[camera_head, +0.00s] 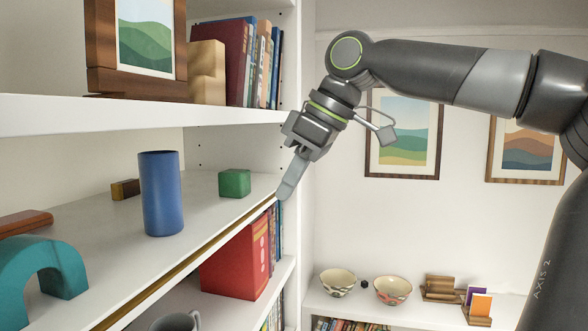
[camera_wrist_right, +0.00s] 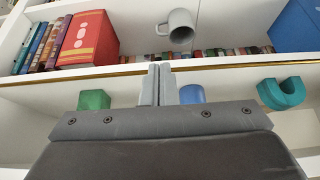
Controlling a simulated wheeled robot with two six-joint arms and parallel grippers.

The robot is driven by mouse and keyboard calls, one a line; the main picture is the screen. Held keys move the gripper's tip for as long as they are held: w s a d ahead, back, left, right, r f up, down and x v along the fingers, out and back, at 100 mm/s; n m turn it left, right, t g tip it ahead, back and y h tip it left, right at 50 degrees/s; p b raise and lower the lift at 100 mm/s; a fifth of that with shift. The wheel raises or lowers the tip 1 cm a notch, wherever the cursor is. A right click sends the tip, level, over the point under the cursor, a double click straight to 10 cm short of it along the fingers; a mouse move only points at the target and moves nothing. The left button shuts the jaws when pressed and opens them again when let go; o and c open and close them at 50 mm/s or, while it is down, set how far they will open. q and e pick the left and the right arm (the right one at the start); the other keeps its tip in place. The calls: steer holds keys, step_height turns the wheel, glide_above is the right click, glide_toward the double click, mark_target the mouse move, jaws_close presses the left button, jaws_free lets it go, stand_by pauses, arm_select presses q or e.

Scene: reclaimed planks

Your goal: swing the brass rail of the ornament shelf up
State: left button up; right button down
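The brass rail (camera_head: 188,262) is a thin gold strip along the front edge of the middle white shelf. It lies low at the edge, below the ornaments. In the right wrist view the rail (camera_wrist_right: 230,65) runs across, passing by the fingertips. My right gripper (camera_head: 286,192) reaches from the right to the rail's far end; its fingers are together with nothing seen between them. In the wrist view the fingers (camera_wrist_right: 158,77) overlap the rail; I cannot tell whether they touch it. My left gripper is not in view.
On the shelf stand a green block (camera_head: 235,183), a blue cylinder (camera_head: 162,195) and a teal arch (camera_head: 45,270). A red binder (camera_head: 236,264) and a grey mug (camera_wrist_right: 182,25) are below. An upper shelf (camera_head: 120,115) overhangs. Bowls (camera_head: 338,282) stand at the lower right.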

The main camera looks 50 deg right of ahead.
steer(key=x, duration=0.6)
steer(key=shift+w+f, duration=0.2)
steer(key=shift+f, duration=0.15)
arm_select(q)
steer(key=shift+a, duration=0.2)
arm_select(e)
steer(key=shift+a, duration=0.1)
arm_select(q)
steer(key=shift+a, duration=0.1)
arm_select(e)
steer(key=shift+w, duration=0.15)
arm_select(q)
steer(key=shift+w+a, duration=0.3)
arm_select(e)
steer(key=shift+w+a, duration=0.3)
steer(key=shift+w, duration=0.1)
